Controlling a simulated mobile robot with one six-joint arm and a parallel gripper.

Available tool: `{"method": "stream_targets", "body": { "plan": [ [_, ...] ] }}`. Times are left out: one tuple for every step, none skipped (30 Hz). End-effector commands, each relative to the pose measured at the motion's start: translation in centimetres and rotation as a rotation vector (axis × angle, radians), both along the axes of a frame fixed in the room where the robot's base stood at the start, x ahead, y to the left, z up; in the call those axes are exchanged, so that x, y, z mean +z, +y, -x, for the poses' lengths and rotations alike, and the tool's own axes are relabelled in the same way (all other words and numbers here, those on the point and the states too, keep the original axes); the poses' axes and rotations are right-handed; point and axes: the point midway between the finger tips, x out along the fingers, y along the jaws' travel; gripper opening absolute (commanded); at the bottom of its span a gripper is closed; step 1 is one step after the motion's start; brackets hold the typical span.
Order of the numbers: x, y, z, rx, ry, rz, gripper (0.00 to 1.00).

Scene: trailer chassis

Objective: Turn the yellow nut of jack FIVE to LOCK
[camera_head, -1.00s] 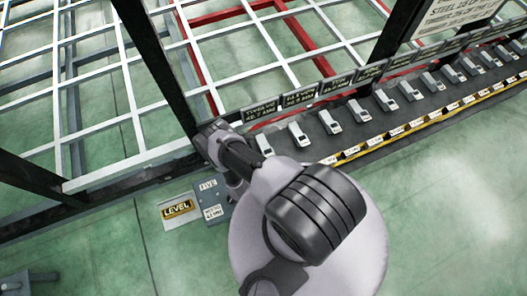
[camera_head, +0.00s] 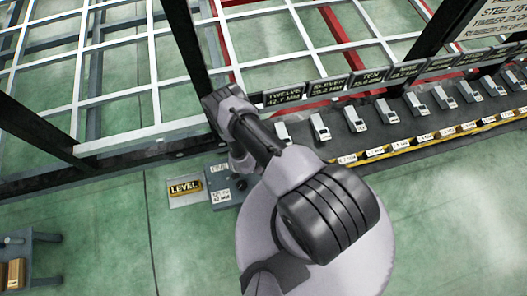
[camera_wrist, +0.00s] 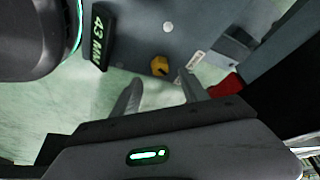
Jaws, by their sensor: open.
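The yellow nut (camera_wrist: 159,66) shows in the wrist view on a grey plate (camera_wrist: 190,30), beside a pale round knob or bolt head. My gripper (camera_wrist: 158,79) is open and empty. Its two fingers point towards the nut, one on each side in the picture; I cannot tell the remaining distance. A grey jack unit (camera_head: 222,192) with small white labels stands on the floor in the head view, partly hidden by my arm. Its number is too small to read surely. My gripper's fingers are hidden in the head view.
A dark display reading 43 MM (camera_wrist: 97,37) and a red part (camera_wrist: 227,86) are near the fingers. A LEVEL sign (camera_head: 185,187) lies left of the jack unit. The chassis frame (camera_head: 130,147) and a rack of blocks (camera_head: 390,140) stand behind.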

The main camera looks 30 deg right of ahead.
Motion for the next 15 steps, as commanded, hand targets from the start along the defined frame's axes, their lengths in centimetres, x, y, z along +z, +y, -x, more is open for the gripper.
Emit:
{"method": "stream_targets", "body": {
  "plan": [
    [-2.0, -0.5, -0.1, -0.004, 0.001, 0.000, 0.52],
    [-2.7, -0.8, -0.3, -0.003, -0.001, 0.000, 0.52],
    [-3.5, -1.1, -0.3, -0.003, 0.000, 0.000, 0.52],
    [-4.0, -1.4, -0.4, -0.002, 0.000, 0.000, 0.52],
    [-4.5, -1.5, -0.5, -0.001, 0.001, 0.000, 0.52],
    [-5.0, -1.8, -0.7, -0.002, -0.001, 0.001, 0.52],
    [-5.4, -1.9, -0.7, -0.002, -0.001, 0.000, 0.52],
    [-5.7, -2.1, -0.7, -0.001, 0.001, 0.000, 0.52],
    [-6.0, -2.2, -0.8, -0.001, 0.001, 0.000, 0.52],
    [-6.1, -2.3, -0.8, -0.001, 0.001, 0.000, 0.52],
    [-6.2, -2.3, -0.9, -0.001, 0.001, 0.000, 0.52],
    [-6.3, -2.4, -0.9, -0.001, 0.001, 0.000, 0.52],
    [-6.4, -2.4, -0.9, 0.000, 0.001, 0.000, 0.52],
    [-6.4, -2.5, -0.9, 0.000, 0.001, 0.000, 0.52],
    [-6.3, -2.5, -0.9, 0.000, 0.001, 0.000, 0.52]
  ]
}}
